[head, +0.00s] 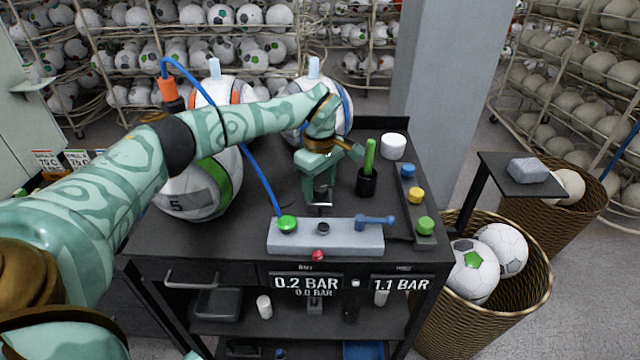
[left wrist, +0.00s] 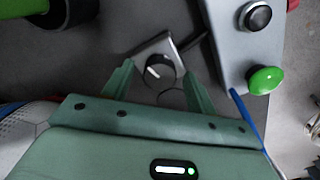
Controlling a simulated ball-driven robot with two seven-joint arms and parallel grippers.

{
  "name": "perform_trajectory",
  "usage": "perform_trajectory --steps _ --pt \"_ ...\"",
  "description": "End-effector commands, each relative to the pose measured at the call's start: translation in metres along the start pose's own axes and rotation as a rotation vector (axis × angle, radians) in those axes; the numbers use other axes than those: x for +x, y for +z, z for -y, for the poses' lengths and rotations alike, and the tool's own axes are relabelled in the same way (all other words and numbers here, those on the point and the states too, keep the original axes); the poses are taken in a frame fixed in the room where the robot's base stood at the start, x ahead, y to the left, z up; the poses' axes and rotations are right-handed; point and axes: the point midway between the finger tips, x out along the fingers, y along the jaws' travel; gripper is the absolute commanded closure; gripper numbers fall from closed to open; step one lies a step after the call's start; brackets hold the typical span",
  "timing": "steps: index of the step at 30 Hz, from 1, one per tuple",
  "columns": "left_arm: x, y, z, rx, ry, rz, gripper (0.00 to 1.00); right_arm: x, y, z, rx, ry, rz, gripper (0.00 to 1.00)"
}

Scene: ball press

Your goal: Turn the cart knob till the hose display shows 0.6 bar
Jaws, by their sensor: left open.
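The cart knob (left wrist: 160,70), dark with a white mark, sits on a small metal plate and shows between my fingertips in the left wrist view. In the head view my gripper mostly hides it. My left gripper (head: 320,199) is open over the black cart top (head: 265,160), its fingers on either side of the knob; contact cannot be told. It also shows in the left wrist view (left wrist: 158,88). The right display (head: 401,284) reads 1.1 BAR. Their small labels are hard to read.
A grey box (head: 340,243) with a green button (head: 287,223), black button and blue lever (head: 375,220) lies close in front of my gripper. A black cup (head: 367,184) with a green handle stands right. Balls and a blue hose (head: 255,160) are left and behind.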

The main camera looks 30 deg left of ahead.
Motion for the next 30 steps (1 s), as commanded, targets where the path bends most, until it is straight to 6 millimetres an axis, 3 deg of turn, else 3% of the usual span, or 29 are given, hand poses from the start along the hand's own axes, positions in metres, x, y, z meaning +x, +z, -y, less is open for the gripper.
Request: perform_trajectory --steps 7,8,12,23,30 --pt "0.001 0.000 0.000 0.000 0.000 0.000 0.43 0.000 0.000 0.000 0.000 0.000 0.000 1.00" --pt "0.001 0.000 0.000 0.000 0.000 0.000 0.48 0.000 0.000 0.000 0.000 0.000 0.000 1.00" --pt "0.001 0.000 0.000 0.000 0.000 0.000 0.87 0.000 0.000 -0.001 0.000 0.001 0.000 1.00" --pt "-0.001 0.000 0.000 -0.036 0.001 0.000 0.87 -0.005 0.000 -0.002 0.000 0.003 -0.001 1.00" --pt "-0.004 0.000 0.000 -0.167 0.000 0.000 0.87 -0.019 -0.004 -0.003 0.000 0.005 -0.006 1.00"
